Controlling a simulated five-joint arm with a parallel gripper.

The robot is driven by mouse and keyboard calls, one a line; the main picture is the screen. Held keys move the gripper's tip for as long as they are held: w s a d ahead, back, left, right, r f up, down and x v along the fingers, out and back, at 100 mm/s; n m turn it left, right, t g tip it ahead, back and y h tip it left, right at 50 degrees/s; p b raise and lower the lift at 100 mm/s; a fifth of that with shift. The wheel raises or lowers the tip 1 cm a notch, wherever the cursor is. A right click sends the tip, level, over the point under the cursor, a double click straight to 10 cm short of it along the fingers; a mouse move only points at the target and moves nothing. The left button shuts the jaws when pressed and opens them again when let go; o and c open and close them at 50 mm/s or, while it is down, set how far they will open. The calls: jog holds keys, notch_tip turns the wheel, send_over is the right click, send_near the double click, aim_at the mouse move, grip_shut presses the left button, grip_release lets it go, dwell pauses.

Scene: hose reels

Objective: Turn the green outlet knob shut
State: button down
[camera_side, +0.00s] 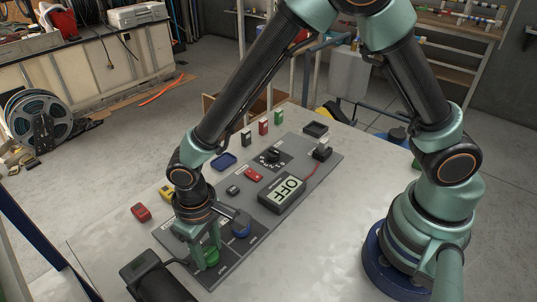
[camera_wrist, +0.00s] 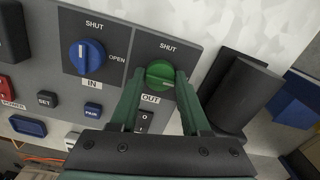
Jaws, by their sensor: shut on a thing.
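The green outlet knob (camera_wrist: 160,75) sits on the grey panel (camera_wrist: 135,42) above the OUT label, with SHUT printed above it. A pale mark shows low on its face, and its exact direction is hard to tell. My gripper (camera_wrist: 158,88) has a green finger on each side of the knob and is shut on it. In the side view, my gripper (camera_side: 203,250) reaches down to the green knob (camera_side: 211,258) at the panel's near end. The fingers hide part of the knob and any OPEN print beside it.
A blue IN knob (camera_wrist: 87,56) is beside it, its white mark roughly upright toward SHUT. A dark cylinder (camera_wrist: 240,92) stands close on the other side. Red and yellow blocks (camera_side: 141,212) (camera_side: 167,192) lie beside the panel.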

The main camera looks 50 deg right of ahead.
jog(key=n, duration=0.4)
jog(key=shift+n, duration=0.4)
jog(key=n, duration=0.4)
jog(key=shift+n, duration=0.3)
jog(key=n, duration=0.4)
jog(key=shift+n, duration=2.1)
jog(key=shift+c, duration=1.9)
grip_release()
